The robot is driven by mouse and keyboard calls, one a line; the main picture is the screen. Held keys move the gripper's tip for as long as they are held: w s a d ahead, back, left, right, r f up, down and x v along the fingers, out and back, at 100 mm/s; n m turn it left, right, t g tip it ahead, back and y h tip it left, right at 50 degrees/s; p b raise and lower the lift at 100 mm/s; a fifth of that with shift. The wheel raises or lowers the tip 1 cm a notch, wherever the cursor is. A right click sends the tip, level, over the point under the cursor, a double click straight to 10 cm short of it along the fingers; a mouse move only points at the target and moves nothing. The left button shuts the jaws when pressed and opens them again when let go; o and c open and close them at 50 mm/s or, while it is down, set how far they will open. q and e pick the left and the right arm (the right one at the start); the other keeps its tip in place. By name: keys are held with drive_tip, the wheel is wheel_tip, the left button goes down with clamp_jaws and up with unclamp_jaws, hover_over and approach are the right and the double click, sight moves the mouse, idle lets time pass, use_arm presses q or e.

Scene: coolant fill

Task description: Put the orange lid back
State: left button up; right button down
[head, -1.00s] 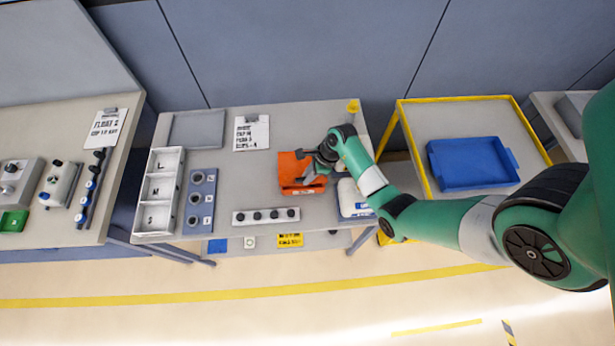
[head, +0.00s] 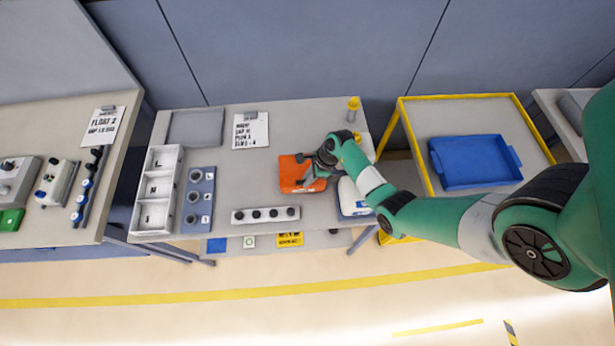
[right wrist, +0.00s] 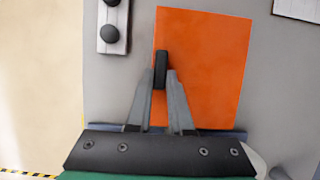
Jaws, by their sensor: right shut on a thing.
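The orange lid (head: 290,174) is a flat orange rectangle near the middle right of the work table in the head view. In the right wrist view the orange lid (right wrist: 212,60) fills the centre, with a small black handle (right wrist: 162,68) standing up from it. My right gripper (head: 314,172) is over the lid's right part, and its fingers (right wrist: 162,82) are closed on the handle from both sides. Whether the lid rests on something or hangs just above it cannot be told. My left gripper is not in view.
A white-and-blue container (head: 352,200) stands close to the lid's right, partly behind my arm. A strip with black knobs (head: 265,215) lies in front. A white three-part tray (head: 158,190) and a blue-grey three-hole block (head: 199,200) stand left. The table between is clear.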

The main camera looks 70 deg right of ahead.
drive_tip(key=c, duration=0.8)
unclamp_jaws()
drive_tip(key=shift+f, duration=0.1)
drive_tip(key=shift+r, duration=0.25)
drive_tip(key=p+v, duration=0.4)
drive_tip(key=v, duration=0.8)
drive_tip(key=shift+d+r, duration=0.1)
drive_tip(key=shift+r, duration=0.3)
